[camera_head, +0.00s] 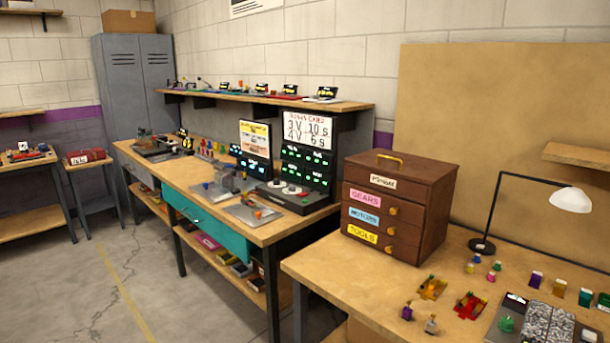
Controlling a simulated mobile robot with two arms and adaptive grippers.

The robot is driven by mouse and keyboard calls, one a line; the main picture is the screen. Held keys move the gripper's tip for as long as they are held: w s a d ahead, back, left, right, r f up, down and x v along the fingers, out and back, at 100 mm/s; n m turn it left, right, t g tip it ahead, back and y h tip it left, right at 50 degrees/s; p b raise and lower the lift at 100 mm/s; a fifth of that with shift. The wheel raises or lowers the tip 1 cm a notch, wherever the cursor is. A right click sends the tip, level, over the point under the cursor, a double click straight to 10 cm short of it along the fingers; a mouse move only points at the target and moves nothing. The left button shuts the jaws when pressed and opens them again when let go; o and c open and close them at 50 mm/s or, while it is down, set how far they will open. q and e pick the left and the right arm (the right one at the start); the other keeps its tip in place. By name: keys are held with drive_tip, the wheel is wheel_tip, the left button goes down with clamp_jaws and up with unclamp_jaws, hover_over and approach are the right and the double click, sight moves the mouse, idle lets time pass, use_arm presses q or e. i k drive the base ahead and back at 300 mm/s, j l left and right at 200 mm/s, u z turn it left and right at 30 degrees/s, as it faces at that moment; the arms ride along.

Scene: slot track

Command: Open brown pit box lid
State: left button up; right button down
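The brown pit box (429,208) stands on the right-hand wooden table. Its lid (410,171) is closed, with a brass handle (390,157) on top. A small white label sits on its upper front. Below it are drawers labelled GEARS (365,198), MOTORS (364,216) and TOOLS (362,233), all shut, with round brass knobs. Neither of my grippers shows in this view.
Small car parts and a grey tray (492,338) lie on the table (375,291). A workbench (185,172) with a display stands to the left. The floor (95,280) at left is clear.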

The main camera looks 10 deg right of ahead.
sight(426, 170)
drive_tip(key=i+z, duration=0.2)
drive_tip(key=z, duration=0.7)
drive_tip(key=k+j, duration=0.05)
